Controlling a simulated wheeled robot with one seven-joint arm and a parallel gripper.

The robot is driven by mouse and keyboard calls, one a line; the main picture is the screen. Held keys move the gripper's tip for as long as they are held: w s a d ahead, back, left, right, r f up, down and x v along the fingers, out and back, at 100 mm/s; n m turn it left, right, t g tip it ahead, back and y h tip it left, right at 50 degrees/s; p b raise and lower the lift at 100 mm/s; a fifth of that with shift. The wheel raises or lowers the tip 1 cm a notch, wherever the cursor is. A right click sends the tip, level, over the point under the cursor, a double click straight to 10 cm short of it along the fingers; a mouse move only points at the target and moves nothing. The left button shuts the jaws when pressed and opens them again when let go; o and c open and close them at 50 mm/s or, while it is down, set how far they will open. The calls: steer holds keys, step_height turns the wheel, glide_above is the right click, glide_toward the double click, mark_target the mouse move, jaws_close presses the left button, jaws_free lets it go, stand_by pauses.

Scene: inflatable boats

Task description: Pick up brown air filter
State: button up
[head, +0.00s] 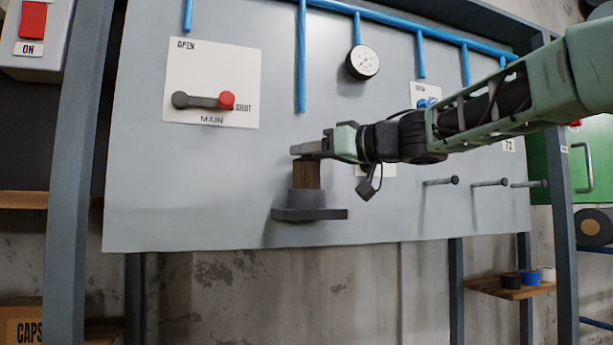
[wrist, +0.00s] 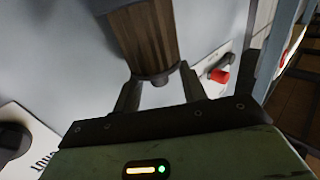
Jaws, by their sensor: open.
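The brown air filter (head: 307,174) is a ribbed cylinder standing upright in a dark grey holder (head: 309,213) on the grey wall panel. It also shows in the wrist view (wrist: 150,38), with a dark cap on its near end. My gripper (head: 299,150) is at the filter's top in the head view, reaching in from the right. In the wrist view my gripper (wrist: 158,76) is open, with one finger on each side of the capped end. I cannot tell whether either finger touches it.
A MAIN lever with a red knob (head: 227,100) is on a white plate above left. Blue pipes (head: 301,60) and a round gauge (head: 362,62) are above. Several pegs (head: 490,183) stick out at right. A small shelf (head: 505,289) holds rolls below right.

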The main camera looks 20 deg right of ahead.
steer(key=shift+w+a, duration=0.35)
steer(key=shift+w, duration=0.2)
jaws_close()
steer(key=shift+s+r, duration=0.1)
